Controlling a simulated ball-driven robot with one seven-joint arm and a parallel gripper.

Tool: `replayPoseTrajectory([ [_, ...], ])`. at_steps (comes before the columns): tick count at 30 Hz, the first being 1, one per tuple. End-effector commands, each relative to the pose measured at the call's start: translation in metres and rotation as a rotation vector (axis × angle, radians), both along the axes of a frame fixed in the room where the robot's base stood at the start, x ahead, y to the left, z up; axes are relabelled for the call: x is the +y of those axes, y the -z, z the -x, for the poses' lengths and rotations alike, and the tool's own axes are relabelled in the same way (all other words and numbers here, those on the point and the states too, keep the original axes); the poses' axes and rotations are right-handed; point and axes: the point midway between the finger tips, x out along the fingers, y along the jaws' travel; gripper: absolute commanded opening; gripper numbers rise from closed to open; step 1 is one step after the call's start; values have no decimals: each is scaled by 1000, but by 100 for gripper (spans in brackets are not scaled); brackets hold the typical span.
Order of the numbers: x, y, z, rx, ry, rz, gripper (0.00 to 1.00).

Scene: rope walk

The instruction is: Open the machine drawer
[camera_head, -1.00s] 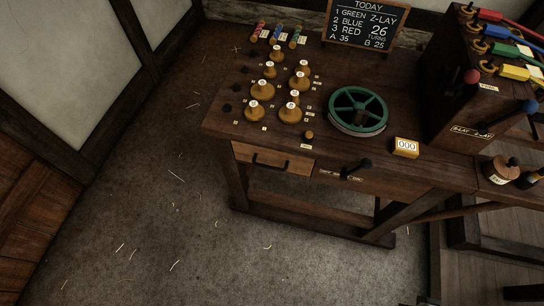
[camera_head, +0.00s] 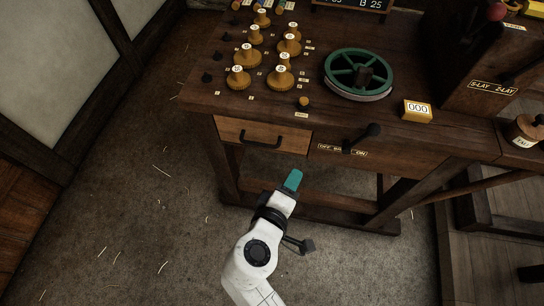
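The machine drawer (camera_head: 234,132) is a light wooden front with a dark bar handle (camera_head: 260,140), set under the left part of the bench top. It looks flush with the bench, so closed. My gripper (camera_head: 293,180) has come into view below and to the right of the drawer, apart from the handle. Its teal tip points up toward the bench. The finger gap cannot be made out from this angle.
The dark wooden bench (camera_head: 215,102) carries several wooden pegs, a green wheel (camera_head: 358,75) and a yellow counter (camera_head: 417,111). A dark lever (camera_head: 362,138) with an OFF/ON plate sticks out right of the drawer. Open floor (camera_head: 140,220) lies left and in front.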

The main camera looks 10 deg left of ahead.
Motion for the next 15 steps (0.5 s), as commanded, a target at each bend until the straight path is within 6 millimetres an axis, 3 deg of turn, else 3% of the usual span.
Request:
replayPoseTrajectory([
  [1, 31, 5, 2, -56, -86, 53, 38],
  [3, 62, 0, 7, -120, -175, 109, 38],
  [6, 89, -4, 14, -173, -250, 156, 38],
  [11, 97, -6, 8, -193, -275, 174, 38],
  [15, 96, -1, -13, -192, -270, 172, 38],
])
